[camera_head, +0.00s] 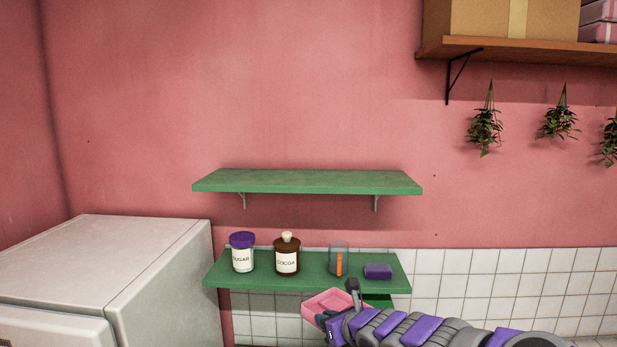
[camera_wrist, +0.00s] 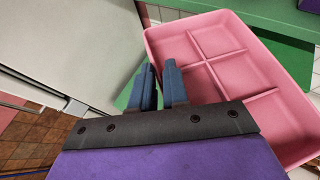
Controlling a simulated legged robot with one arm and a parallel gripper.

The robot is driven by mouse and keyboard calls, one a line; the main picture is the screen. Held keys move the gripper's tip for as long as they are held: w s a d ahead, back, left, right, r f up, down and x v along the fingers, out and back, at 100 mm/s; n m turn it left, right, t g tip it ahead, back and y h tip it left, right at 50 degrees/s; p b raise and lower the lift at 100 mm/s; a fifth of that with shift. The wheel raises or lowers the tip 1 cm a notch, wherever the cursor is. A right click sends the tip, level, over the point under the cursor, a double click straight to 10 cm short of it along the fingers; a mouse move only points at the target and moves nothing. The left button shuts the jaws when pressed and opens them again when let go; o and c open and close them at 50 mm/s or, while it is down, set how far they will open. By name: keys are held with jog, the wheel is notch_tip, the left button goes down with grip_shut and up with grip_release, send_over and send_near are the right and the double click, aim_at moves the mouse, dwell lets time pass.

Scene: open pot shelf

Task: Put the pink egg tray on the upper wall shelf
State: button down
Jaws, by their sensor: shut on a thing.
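The pink egg tray (camera_head: 322,301) has square compartments and looks empty. It is just in front of the lower green shelf's front edge, below the upper shelf. In the wrist view the tray (camera_wrist: 243,68) fills the right side, tilted in the picture. My gripper (camera_head: 331,313) is shut on the tray; its blue fingers (camera_wrist: 161,70) are close together at the tray's near left edge. The exact contact is partly hidden. The upper green wall shelf (camera_head: 305,182) is bare and stands above the tray and gripper.
The lower green shelf (camera_head: 220,277) holds a sugar jar (camera_head: 242,252), a cocoa jar (camera_head: 287,256), a glass with something orange (camera_head: 339,259) and a purple block (camera_head: 378,271). A white appliance (camera_head: 110,255) stands left. A brown shelf (camera_head: 530,48) with boxes and hanging plants is upper right.

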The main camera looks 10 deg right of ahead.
notch_tip(320, 180, up, 8)
jog(key=p, duration=0.6)
jog(key=shift+f, duration=0.1)
jog(key=shift+d+f, duration=0.1)
jog(key=shift+f, duration=0.1)
jog(key=shift+r, duration=0.15)
dwell(1.0)
